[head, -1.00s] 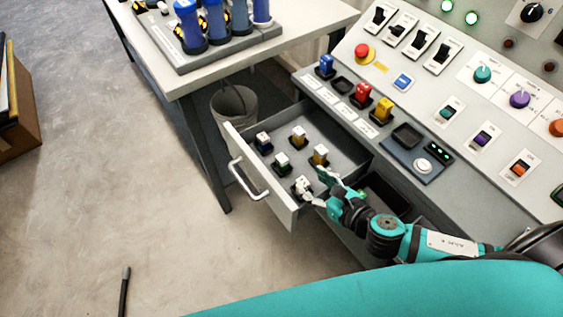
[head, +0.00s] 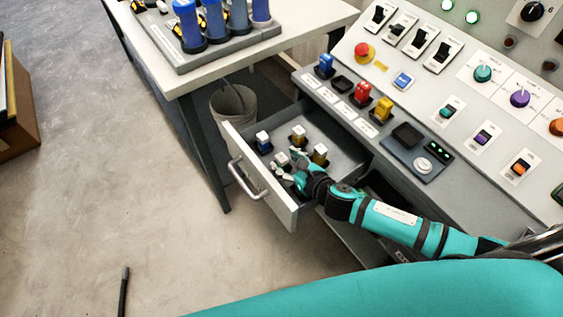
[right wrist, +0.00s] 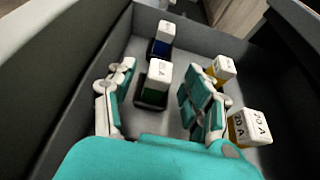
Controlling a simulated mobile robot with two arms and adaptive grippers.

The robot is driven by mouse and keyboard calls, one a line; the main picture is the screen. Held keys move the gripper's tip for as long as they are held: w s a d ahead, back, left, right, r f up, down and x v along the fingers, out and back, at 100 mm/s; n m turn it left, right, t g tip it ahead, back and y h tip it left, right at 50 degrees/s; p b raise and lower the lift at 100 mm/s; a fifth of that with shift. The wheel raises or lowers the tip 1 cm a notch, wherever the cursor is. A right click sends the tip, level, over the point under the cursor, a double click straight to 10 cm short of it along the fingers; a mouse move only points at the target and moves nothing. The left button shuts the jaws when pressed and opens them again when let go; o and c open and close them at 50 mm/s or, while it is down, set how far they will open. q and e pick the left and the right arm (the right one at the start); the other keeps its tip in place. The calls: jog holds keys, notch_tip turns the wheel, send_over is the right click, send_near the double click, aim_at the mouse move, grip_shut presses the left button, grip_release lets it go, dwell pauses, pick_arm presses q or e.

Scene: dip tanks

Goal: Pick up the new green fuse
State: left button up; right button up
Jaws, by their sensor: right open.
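The green fuse, with a white top and a dark green body, stands in the open drawer; it shows in the head view (head: 282,158) and the right wrist view (right wrist: 155,88). My right gripper (head: 287,167) is open above the drawer, at the green fuse. In the right wrist view my right gripper's (right wrist: 158,88) two fingers stand to either side of the fuse, with a gap to each visible. The fingers partly hide the fuse in the head view. My left gripper is not in view.
A blue fuse (right wrist: 162,40) stands beyond the green one. Two yellow fuses (right wrist: 222,69) (right wrist: 248,127) stand to the right, close to the right finger. Drawer walls (head: 262,186) surround them. The control panel (head: 440,95) rises behind.

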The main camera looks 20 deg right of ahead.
grip_shut()
dwell(0.3)
